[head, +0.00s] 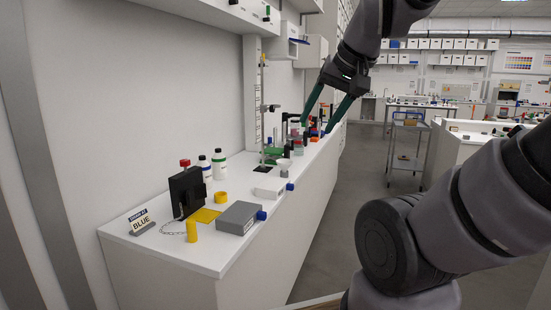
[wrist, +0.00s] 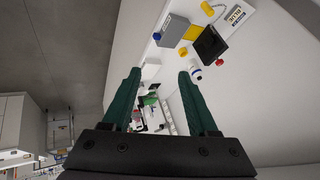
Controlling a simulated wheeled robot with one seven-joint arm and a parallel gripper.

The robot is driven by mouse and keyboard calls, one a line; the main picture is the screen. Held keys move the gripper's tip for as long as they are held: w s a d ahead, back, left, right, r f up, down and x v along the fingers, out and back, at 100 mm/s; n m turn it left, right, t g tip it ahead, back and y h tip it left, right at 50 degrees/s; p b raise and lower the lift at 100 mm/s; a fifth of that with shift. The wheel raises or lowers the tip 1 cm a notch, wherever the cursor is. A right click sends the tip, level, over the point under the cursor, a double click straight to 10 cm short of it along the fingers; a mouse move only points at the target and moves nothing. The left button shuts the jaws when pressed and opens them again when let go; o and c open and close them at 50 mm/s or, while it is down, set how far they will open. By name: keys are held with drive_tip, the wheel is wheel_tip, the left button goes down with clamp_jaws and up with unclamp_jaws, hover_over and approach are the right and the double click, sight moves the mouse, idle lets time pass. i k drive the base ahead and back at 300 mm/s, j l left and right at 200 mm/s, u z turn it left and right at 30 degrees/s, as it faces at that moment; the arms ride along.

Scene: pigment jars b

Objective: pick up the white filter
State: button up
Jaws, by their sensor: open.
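My gripper (head: 317,126) is open and empty, raised above the far part of the long white bench (head: 155,243). Its two green fingers also frame the wrist view (wrist: 160,74), spread apart. A low white block (head: 269,188) lies on the bench in the middle of the head view. A small pale cup-like piece (head: 284,163) is just behind it. I cannot tell which of these two is the white filter. Both are nearer to the camera than the gripper and apart from it. In the wrist view, small white shapes between the fingers are too small to name.
A grey box (head: 238,217), a black upright device (head: 186,192), yellow pieces (head: 192,231), white bottles (head: 219,164) and a BLUE sign (head: 142,222) stand at the near end. A tall stand (head: 262,110) and several jars crowd the far part. The aisle floor (head: 350,220) is clear.

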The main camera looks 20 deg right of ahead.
sight(273, 188)
drive_tip(key=i+l+u, duration=0.35)
drive_tip(key=l, duration=0.4)
drive_tip(key=i+l+u, duration=0.2)
drive_tip(key=i+l, duration=0.1)
drive_tip(key=l, duration=0.1)
